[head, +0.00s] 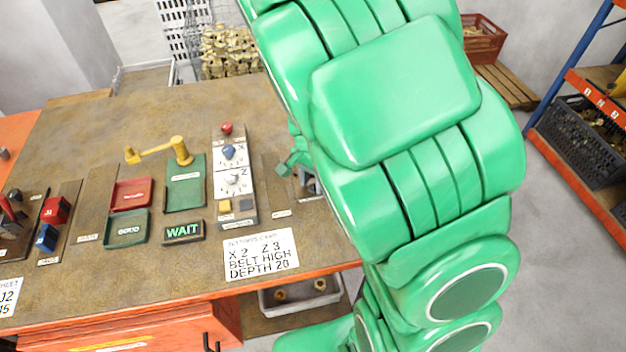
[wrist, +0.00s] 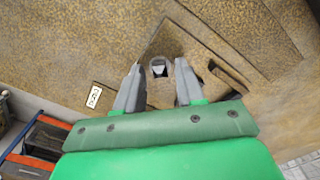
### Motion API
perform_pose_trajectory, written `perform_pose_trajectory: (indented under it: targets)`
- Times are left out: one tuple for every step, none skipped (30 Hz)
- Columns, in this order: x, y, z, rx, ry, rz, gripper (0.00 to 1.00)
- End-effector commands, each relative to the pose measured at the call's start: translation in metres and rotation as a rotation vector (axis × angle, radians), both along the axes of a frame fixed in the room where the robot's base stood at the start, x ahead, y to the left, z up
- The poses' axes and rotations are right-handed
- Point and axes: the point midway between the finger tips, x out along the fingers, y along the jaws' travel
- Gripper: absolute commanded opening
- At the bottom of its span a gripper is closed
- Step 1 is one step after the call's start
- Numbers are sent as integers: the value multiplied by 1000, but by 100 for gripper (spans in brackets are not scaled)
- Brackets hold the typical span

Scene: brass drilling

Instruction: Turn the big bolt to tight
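In the wrist view, my gripper (wrist: 158,84) points at a brown plate on the worn table top. Its two grey fingers are apart. A small grey, bolt-like piece (wrist: 158,69) with a pale face shows between and just beyond the fingertips. I cannot tell whether it is the big bolt, how it is turned, or whether the fingers touch it. In the head view, my green arm covers the right part of the table and hides most of my gripper and the work spot.
A control panel (head: 231,205) with knobs stands left of my arm. Beside it are a green WAIT display (head: 183,232), red (head: 131,194) and green (head: 127,229) trays, and a yellow crank (head: 180,151). A white instruction card (head: 261,255) lies near the front edge.

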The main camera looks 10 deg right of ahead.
Motion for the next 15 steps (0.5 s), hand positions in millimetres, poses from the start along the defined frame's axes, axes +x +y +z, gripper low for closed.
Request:
perform_pose_trajectory:
  targets:
    - [-1, 0, -3, 1, 2, 0, 38]
    - [-1, 0, -3, 1, 2, 0, 38]
    - [-1, 0, -4, 0, 1, 0, 38]
    - [-1, 0, -4, 0, 1, 0, 38]
    - [0, 0, -4, 1, 1, 0, 38]
    - [0, 0, -4, 1, 1, 0, 38]
    - [0, 0, -4, 0, 0, 0, 38]
    - [0, 0, -4, 0, 0, 0, 38]
    - [0, 0, -4, 0, 0, 0, 38]
    - [0, 0, -4, 0, 0, 0, 35]
    - [0, 0, -4, 0, 0, 0, 30]
    - [0, 0, -4, 0, 0, 0, 24]
    - [0, 0, -4, 0, 0, 0, 19]
    - [0, 0, -4, 0, 0, 0, 15]
    - [0, 0, -4, 0, 0, 0, 9]
